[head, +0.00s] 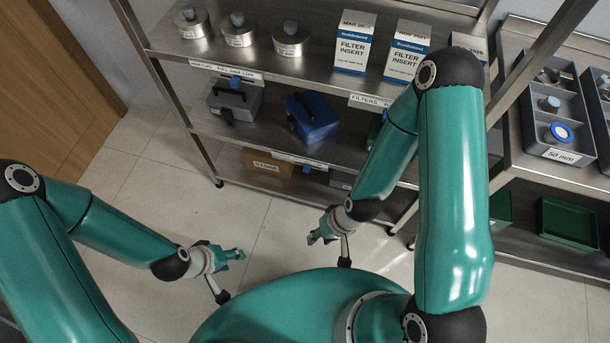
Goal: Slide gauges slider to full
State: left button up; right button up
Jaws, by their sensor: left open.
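A label strip (226,71) on the front edge of the upper shelf carries small print that seems to read full, half and low. I cannot make out a slider on it or its position. My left gripper (236,256) is open and empty, low in front of the rack and well below the strip. My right gripper (316,237) is also low in front of the rack, to the right of the left one. Its fingers are too small to judge, and both grippers are apart from the shelf.
Filter insert boxes (355,42) stand right of the gauges. A grey case (235,101) and a blue case (312,117) sit on the middle shelf. A brown box (267,162) is lower down. A bench with grey trays (560,140) is at right. Floor before the rack is clear.

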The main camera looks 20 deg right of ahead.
pick_arm(q)
jog(key=w+d+f+n+t+b, duration=0.2)
jog(key=w+d+f+t+b, duration=0.15)
jog(key=w+f+b, duration=0.4)
jog(key=n+t+h+b, duration=0.65)
jog(key=t+b, duration=0.35)
jog(key=b, duration=1.5)
send_near(306, 172)
jog(key=b+x, duration=0.3)
jog(key=x, duration=0.6)
jog(key=shift+f, duration=0.1)
grip_shut()
